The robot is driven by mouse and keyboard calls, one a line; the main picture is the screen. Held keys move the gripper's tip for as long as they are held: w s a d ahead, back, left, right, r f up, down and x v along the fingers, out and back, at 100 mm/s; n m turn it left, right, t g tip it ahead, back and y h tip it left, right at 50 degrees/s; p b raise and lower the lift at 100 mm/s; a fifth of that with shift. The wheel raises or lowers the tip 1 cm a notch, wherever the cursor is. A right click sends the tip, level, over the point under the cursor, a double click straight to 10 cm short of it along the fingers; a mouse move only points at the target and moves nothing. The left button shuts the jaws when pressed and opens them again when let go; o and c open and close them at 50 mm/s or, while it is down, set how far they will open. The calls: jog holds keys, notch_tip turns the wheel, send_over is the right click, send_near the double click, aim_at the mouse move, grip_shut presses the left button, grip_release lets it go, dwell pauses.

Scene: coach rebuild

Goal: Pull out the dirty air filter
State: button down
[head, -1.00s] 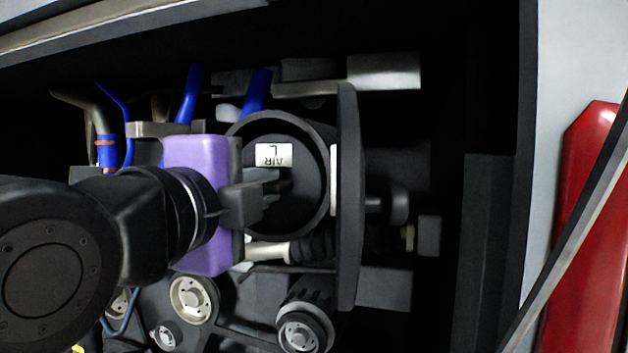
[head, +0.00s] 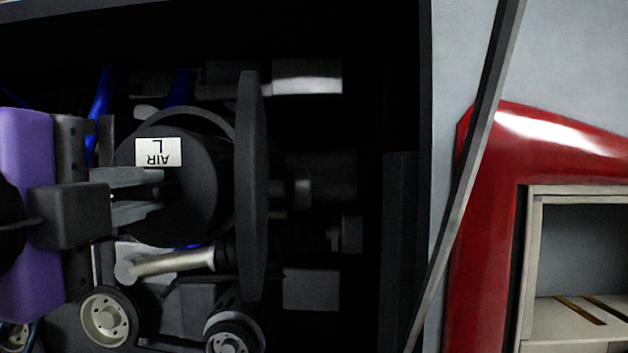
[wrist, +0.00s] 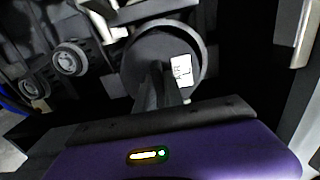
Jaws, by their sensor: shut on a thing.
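The air filter (head: 193,200) is a dark round cylinder with a white label (head: 158,152) reading "AIR L", upside down in the head view. It stands partly out of a dark round housing (head: 192,113), whose rim shows behind it. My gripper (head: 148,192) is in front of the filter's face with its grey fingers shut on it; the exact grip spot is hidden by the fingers. In the wrist view the filter (wrist: 145,50) and its label (wrist: 181,70) lie just beyond my gripper (wrist: 160,80).
A large dark disc (head: 250,185) stands right of the filter. Pulleys (head: 107,318), a pale pipe (head: 172,263) and blue hoses (head: 102,108) crowd around it. A slanted bar (head: 468,180) and a red panel with pale shelving (head: 580,325) are farther right.

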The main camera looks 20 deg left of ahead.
jog(key=b+v, duration=0.2)
jog(key=v, duration=1)
jog(key=shift+b, duration=0.3)
dwell(0.7)
jog(key=shift+r, duration=0.2)
